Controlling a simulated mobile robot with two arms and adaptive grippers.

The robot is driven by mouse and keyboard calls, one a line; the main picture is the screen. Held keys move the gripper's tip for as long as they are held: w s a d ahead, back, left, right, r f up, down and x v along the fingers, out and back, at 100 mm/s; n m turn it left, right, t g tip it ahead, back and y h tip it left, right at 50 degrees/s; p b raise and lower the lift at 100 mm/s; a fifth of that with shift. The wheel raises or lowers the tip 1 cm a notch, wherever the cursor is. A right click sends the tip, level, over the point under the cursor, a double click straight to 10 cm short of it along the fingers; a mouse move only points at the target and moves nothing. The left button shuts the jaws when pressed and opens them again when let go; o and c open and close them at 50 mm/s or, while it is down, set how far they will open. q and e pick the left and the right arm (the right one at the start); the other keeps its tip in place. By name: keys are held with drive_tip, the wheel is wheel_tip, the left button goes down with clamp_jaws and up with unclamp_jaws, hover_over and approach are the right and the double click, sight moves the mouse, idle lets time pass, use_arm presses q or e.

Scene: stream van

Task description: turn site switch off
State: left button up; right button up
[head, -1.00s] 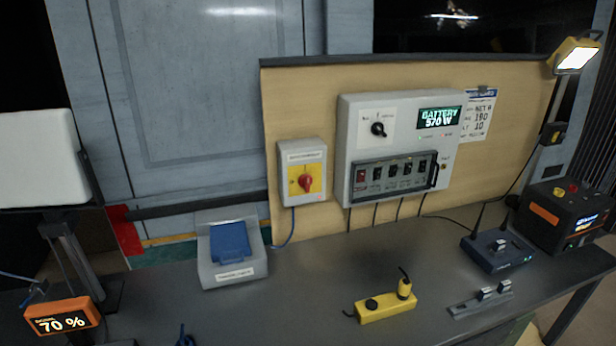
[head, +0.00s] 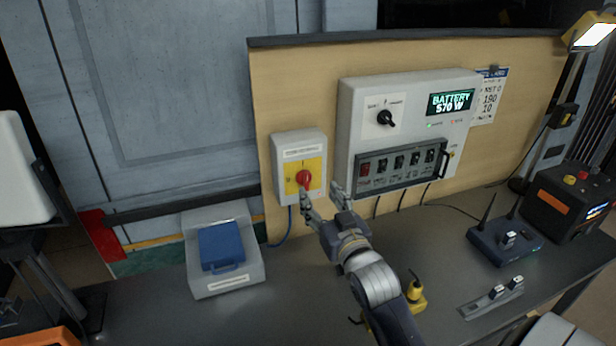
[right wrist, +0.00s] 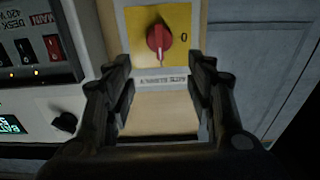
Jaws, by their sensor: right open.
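The site switch is a grey box (head: 299,150) on the wooden board, with a yellow plate and a red rotary knob (head: 303,179). My right gripper (head: 322,201) is open and empty, just in front of the switch box and a little below and right of the knob. In the right wrist view, which looks upside down, the red knob (right wrist: 159,39) stands upright on the yellow plate (right wrist: 180,20), with a "0" at its right. The knob is beyond the open fingers (right wrist: 161,92), and I see no contact. My left gripper is not in view.
A grey power panel (head: 350,110) with a dial, a lit "BATTERY 570 W" display and several rocker switches is close right of the switch. A grey box with a blue flap (head: 222,246) stands below left. A router (head: 500,243) and black-orange unit (head: 570,215) are at right.

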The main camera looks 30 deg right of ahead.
sight(307, 179)
drive_tip(key=p+x, duration=0.1)
drive_tip(key=x, duration=0.4)
drive_tip(key=shift+w, duration=0.3)
drive_tip(key=shift+x, duration=1.05)
drive_tip(key=shift+w+f, duration=0.15)
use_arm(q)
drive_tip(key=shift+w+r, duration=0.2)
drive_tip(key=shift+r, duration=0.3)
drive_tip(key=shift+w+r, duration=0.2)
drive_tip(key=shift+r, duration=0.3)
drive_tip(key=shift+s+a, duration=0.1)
use_arm(e)
drive_tip(key=c, duration=0.8)
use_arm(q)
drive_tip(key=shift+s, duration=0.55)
use_arm(e)
drive_tip(key=shift+c, duration=0.9)
